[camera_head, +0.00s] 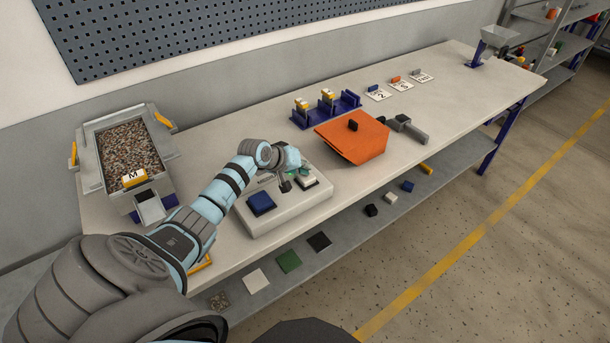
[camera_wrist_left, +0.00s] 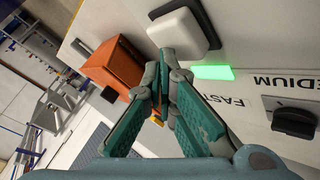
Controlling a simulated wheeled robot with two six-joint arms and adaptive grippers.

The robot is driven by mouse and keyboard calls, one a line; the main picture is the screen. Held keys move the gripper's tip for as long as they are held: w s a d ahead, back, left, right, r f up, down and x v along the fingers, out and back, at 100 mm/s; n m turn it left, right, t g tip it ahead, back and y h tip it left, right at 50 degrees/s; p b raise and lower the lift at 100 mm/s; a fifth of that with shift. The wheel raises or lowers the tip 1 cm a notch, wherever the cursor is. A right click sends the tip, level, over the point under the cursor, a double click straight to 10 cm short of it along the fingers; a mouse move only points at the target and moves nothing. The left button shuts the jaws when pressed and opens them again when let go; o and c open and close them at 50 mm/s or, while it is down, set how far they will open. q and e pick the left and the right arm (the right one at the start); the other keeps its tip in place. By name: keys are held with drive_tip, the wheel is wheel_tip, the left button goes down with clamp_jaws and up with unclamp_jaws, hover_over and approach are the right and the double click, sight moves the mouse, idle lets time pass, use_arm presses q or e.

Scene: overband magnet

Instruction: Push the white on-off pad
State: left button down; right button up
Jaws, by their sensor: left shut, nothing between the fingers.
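The white on-off pad (camera_wrist_left: 180,34) sits on a black base on the pale control box (camera_head: 287,210). In the head view the pad (camera_head: 308,180) shows just right of my left gripper (camera_head: 289,182). In the left wrist view my left gripper (camera_wrist_left: 166,54) is shut and empty, its fingertips overlapping the pad's near edge. I cannot tell whether they touch it. A green light (camera_wrist_left: 213,72) beside the pad is lit. A black knob (camera_wrist_left: 295,116) stands by the labels FAST and MEDIUM. My right gripper is not in view.
A blue pad (camera_head: 261,202) is on the box's left part. An orange bin (camera_head: 350,143) stands just behind the box, to the right. A gravel-filled hopper (camera_head: 78,158) is at the left. The right stretch of the table (camera_head: 450,100) is mostly clear.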

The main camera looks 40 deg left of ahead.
use_arm(q)
drive_tip(key=shift+f+b, duration=0.35)
drive_tip(key=shift+f, duration=0.2)
drive_tip(key=shift+r, duration=0.1)
idle(0.3)
drive_tip(key=shift+r+p, duration=1.1)
drive_tip(key=shift+p, duration=0.15)
wheel_tip(320, 180, up, 6)
drive_tip(key=p, duration=0.6)
drive_tip(key=shift+p, duration=0.3)
